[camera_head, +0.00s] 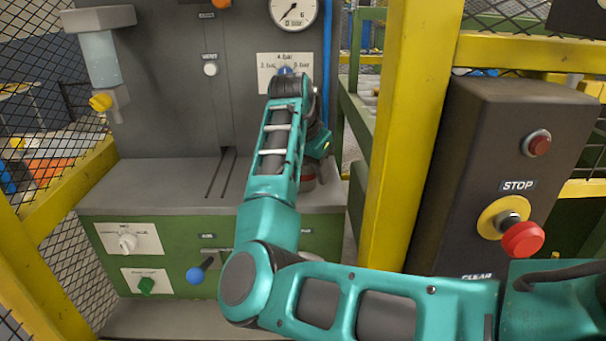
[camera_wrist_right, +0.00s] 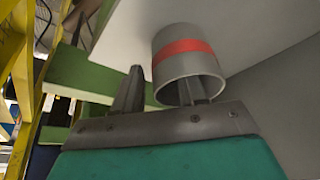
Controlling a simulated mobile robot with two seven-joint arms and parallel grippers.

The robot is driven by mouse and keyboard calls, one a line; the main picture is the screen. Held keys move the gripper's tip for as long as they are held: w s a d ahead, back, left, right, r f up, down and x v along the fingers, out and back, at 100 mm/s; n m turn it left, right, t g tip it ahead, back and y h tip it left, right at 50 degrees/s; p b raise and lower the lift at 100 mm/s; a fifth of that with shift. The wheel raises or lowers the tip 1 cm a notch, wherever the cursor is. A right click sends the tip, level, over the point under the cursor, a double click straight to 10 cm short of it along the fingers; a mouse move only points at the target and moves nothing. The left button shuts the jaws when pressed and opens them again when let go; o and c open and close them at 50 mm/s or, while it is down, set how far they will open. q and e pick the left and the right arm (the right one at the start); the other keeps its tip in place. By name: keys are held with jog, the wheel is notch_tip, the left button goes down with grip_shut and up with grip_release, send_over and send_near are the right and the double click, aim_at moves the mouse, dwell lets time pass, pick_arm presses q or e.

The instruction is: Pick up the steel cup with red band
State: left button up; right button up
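The steel cup with red band (camera_wrist_right: 186,62) stands on the grey counter, its open mouth facing my right wrist camera. In the head view the cup (camera_head: 308,178) shows only in part, behind my right arm. My right gripper (camera_wrist_right: 162,84) is right at the cup's rim. One finger is outside the cup to the left, with a gap to the wall. The other finger appears to reach into the mouth, its tip hidden. The fingers are apart and the cup is not clamped. My left gripper is in neither view.
The grey counter (camera_head: 160,185) has free room left of my arm. A machine back panel (camera_head: 180,110) rises behind it. A yellow post (camera_head: 408,120) and a control box with a red stop button (camera_head: 523,239) stand close on the right.

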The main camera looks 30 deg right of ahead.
grip_shut()
dwell(0.3)
